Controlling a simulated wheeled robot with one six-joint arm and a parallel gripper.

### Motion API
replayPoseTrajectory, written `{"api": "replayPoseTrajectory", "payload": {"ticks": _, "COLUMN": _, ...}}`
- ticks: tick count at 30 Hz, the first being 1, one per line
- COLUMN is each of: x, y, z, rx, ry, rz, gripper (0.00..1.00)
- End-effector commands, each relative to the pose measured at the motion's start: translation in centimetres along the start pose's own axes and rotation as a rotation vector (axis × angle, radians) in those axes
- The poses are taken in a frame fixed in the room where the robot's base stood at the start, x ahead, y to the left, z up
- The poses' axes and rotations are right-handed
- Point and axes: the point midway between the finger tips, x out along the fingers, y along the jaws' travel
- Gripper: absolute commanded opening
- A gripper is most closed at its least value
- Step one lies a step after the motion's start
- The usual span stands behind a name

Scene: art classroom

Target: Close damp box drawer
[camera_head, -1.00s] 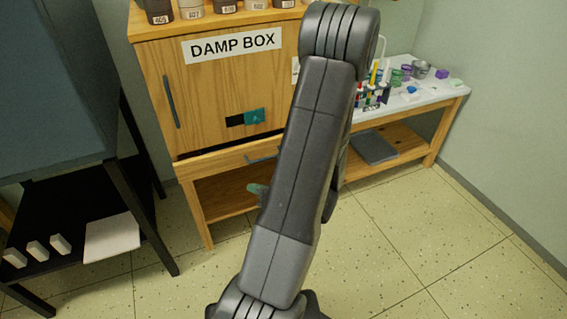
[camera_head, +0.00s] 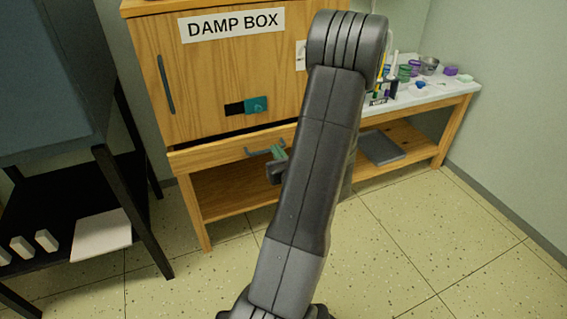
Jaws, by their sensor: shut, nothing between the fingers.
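The wooden damp box cabinet (camera_head: 205,75) stands ahead with its "DAMP BOX" sign (camera_head: 232,24). Its drawer (camera_head: 205,160) is below the door and sits out a little, with a dark gap along its top edge. The drawer has a grey bar handle (camera_head: 252,153). My gripper (camera_head: 279,153) is at the right end of this handle, with greenish fingertips shut and empty. Whether they touch the handle or drawer front I cannot tell. My own arm hides the drawer's right end and part of the gripper.
A white-topped table (camera_head: 440,92) with cups and tools stands at the right; a grey slab (camera_head: 381,147) lies on its lower shelf. A black-framed rack (camera_head: 130,215) with white blocks stands at the left. The speckled floor in front is clear.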

Motion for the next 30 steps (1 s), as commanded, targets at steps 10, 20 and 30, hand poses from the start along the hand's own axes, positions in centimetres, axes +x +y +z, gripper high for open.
{"api": "replayPoseTrajectory", "payload": {"ticks": 10, "x": 5.8, "y": 0.1, "z": -0.1, "rx": 0.0, "ry": -0.001, "rz": 0.002, "gripper": 0.0}}
{"api": "replayPoseTrajectory", "payload": {"ticks": 20, "x": 6.7, "y": 0.0, "z": 0.0, "rx": 0.001, "ry": 0.0, "rz": 0.0, "gripper": 0.0}}
{"api": "replayPoseTrajectory", "payload": {"ticks": 30, "x": 8.5, "y": 0.0, "z": -0.1, "rx": -0.001, "ry": -0.001, "rz": 0.002, "gripper": 0.0}}
